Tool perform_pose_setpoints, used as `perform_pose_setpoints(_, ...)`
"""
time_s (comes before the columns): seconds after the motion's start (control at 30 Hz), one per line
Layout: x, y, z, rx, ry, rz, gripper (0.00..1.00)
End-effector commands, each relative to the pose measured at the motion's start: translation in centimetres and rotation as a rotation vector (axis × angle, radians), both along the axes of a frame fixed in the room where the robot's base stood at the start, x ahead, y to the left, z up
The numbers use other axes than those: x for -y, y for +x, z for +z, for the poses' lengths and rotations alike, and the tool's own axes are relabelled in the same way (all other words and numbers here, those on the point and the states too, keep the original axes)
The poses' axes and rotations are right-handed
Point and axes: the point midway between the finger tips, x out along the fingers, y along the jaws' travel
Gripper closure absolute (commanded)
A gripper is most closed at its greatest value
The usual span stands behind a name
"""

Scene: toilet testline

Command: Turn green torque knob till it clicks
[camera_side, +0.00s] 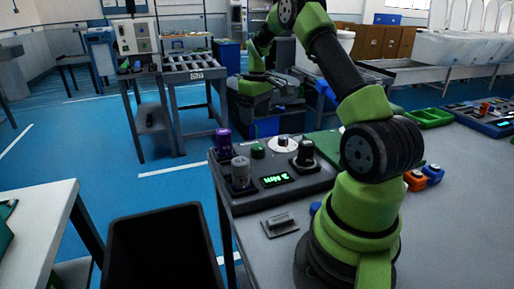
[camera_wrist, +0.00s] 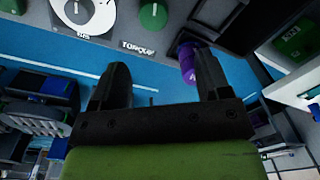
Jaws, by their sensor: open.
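The green torque knob (camera_side: 257,151) stands on the dark control box (camera_side: 262,202) in the side view. In the wrist view, the green knob (camera_wrist: 153,14) shows at the top edge, partly cut off, above the printed word TORQUE. My gripper (camera_wrist: 157,58) is open in the wrist view, with its two black fingers apart and nothing between them. The green knob lies beyond the fingertips, and no contact shows. In the side view I cannot clearly make out my fingers.
A purple knob (camera_side: 222,140), a grey knob (camera_side: 240,170), a white dial (camera_side: 284,143) and a black knob (camera_side: 305,152) crowd the box around the green one. A lit display (camera_side: 275,180) sits in front. A black bin (camera_side: 165,255) stands beside the table.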

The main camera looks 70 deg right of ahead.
Motion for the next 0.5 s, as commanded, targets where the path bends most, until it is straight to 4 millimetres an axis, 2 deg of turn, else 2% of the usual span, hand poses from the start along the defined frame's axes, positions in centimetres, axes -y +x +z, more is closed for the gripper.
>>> perform_pose_setpoints(0.1,0.8,-0.4,-1.3,-0.015,0.01,0.004,0.3)
perform_pose_setpoints(0.27,0.8,-0.4,-3.0,-0.018,0.012,0.007,0.3)
perform_pose_setpoints(0.5,0.5,-0.4,-7.5,-0.019,0.012,0.007,0.3)
